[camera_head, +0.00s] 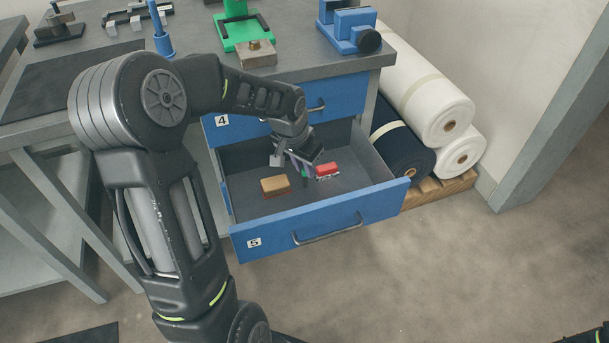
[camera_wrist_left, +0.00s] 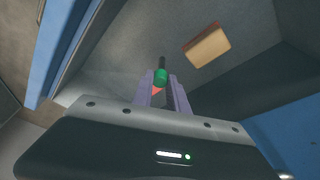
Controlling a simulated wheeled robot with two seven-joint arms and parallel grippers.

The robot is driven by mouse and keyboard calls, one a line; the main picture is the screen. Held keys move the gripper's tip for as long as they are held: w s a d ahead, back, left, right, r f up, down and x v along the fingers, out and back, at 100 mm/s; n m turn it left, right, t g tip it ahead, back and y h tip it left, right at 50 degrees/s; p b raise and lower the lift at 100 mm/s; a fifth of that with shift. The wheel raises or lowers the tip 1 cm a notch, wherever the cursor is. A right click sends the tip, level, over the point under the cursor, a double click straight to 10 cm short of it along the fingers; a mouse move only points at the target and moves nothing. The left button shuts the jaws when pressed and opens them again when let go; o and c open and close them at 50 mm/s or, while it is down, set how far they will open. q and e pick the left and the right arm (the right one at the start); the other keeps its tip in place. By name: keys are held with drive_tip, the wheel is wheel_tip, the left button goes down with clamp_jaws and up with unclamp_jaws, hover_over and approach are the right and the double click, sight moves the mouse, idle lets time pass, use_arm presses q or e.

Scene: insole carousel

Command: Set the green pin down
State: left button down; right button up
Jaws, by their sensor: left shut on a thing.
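My left gripper (camera_head: 304,172) reaches down into the open drawer 5 (camera_head: 318,224). In the left wrist view its two purple fingers (camera_wrist_left: 162,82) are shut on the green pin (camera_wrist_left: 160,77). The pin has a green head and a dark shaft pointing away from the palm. In the head view only a small green bit of it shows beside the fingers. Whether the pin touches the drawer floor I cannot tell.
A tan block (camera_head: 275,185) lies in the drawer left of the gripper; it also shows in the left wrist view (camera_wrist_left: 207,45). A red object (camera_head: 327,169) lies close on the right. The drawer's right part is bare.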

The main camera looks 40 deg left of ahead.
sight(303, 171)
use_arm(q)
drive_tip(key=shift+f+b, duration=0.3)
drive_tip(key=shift+f, duration=1.45)
drive_tip(key=shift+f, duration=0.1)
drive_tip(key=shift+f, duration=0.15)
drive_tip(key=c, duration=1.3)
unclamp_jaws()
drive_tip(key=shift+r, duration=0.5)
drive_tip(key=p+v, duration=0.2)
drive_tip(key=v, duration=0.9)
drive_tip(key=shift+r, duration=0.25)
drive_tip(key=shift+s, duration=0.1)
